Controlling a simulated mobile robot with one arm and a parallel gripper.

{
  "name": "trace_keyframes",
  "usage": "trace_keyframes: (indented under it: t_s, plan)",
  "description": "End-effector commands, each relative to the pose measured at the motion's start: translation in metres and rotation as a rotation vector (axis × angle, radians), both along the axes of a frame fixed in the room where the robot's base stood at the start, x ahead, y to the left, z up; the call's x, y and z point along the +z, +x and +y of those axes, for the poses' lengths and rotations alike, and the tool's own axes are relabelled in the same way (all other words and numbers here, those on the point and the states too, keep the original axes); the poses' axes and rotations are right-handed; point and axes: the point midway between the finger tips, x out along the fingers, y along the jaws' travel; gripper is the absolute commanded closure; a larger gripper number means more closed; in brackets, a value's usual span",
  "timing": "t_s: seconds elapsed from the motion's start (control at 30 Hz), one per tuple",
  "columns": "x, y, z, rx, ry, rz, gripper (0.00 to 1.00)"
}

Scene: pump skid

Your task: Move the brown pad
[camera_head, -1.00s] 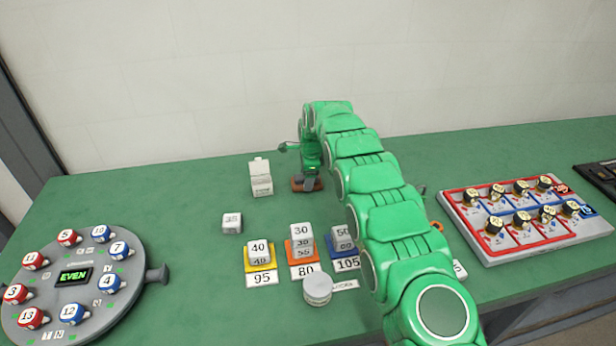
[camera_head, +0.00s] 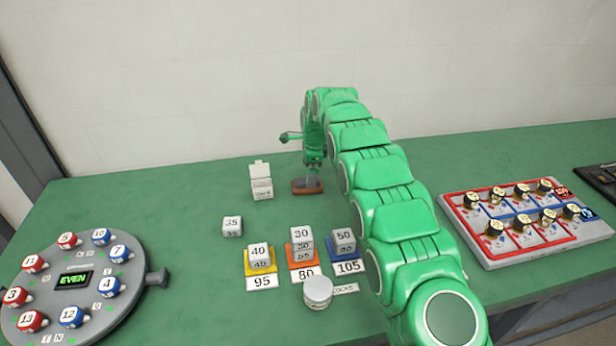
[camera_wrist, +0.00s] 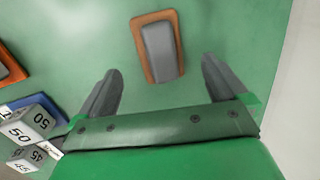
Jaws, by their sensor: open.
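The brown pad (camera_head: 300,190) lies on the green table towards the back, just right of the white box. A grey block (camera_head: 312,181) lies on top of it. In the wrist view the pad's brown rim (camera_wrist: 139,48) shows around the grey block (camera_wrist: 158,52), beyond my fingertips. My gripper (camera_wrist: 162,68) is open with nothing between its fingers. In the head view my gripper (camera_head: 313,164) hangs above the pad, and its fingers are hard to make out there.
A small white box (camera_head: 261,187) stands left of the pad. Stacks of numbered cubes (camera_head: 302,239) on coloured pads stand nearer the front, with a white round tin (camera_head: 318,291). A grey dial board (camera_head: 75,290) is at left, a switch panel (camera_head: 520,222) at right.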

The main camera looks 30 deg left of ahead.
Motion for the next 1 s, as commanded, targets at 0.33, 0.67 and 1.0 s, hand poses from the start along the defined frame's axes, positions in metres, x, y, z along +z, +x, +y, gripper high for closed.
trace_keyframes:
  t_s: [0.33,0.67,1.0]
  plan:
    - [0.026,-0.001,-0.004,0.000,0.001,-0.001,0.00]
    - [0.026,-0.001,-0.004,0.000,0.000,0.000,0.00]
    - [0.043,0.007,-0.030,0.018,-0.015,-0.009,0.00]
